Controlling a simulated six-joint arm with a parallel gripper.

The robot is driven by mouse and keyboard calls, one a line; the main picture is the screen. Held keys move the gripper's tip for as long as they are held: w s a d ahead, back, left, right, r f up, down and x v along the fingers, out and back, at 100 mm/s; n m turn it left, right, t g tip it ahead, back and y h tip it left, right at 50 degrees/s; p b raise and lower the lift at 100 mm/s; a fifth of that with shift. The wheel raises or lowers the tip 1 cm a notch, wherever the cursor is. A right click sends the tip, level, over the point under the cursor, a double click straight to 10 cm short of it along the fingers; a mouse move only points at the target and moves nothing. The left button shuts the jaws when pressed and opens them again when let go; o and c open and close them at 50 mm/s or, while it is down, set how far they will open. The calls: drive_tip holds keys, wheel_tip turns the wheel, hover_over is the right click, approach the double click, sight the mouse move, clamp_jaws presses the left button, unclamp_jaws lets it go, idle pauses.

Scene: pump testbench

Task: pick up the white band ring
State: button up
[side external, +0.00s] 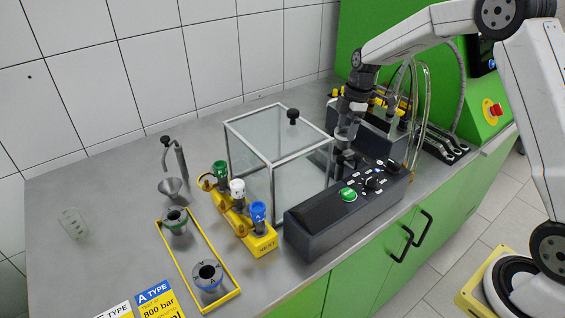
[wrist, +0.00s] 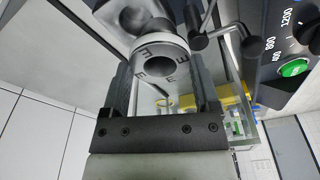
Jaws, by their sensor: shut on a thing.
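The white band ring (wrist: 158,58) is a short grey cylinder with a pale band, dark letters on its face and a round dark hole. In the wrist view it sits between the two fingers of my gripper (wrist: 163,75), which is shut on it. In the side view my gripper (side external: 347,117) points down, behind the control box and beside the clear case. The ring is small and partly hidden there, so its exact contact with what is below cannot be told.
A dark control box (side external: 345,212) with a green button stands in front of my gripper. The clear case (side external: 272,165) is to its left. A yellow rack (side external: 262,243) holds green, white and blue-topped parts. A yellow-framed tray (side external: 222,308) holds two rings. The left bench is mostly free.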

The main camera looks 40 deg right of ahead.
drive_tip(key=s+r, duration=0.2)
drive_tip(key=shift+a+r, duration=0.1)
drive_tip(key=shift+r, duration=0.2)
drive_tip(key=s+a+r, duration=0.1)
drive_tip(key=s+r, duration=0.2)
drive_tip(key=s, duration=0.5)
drive_tip(key=shift+s+a+r, duration=0.2)
drive_tip(key=shift+s+r, duration=0.1)
drive_tip(key=shift+s, duration=0.1)
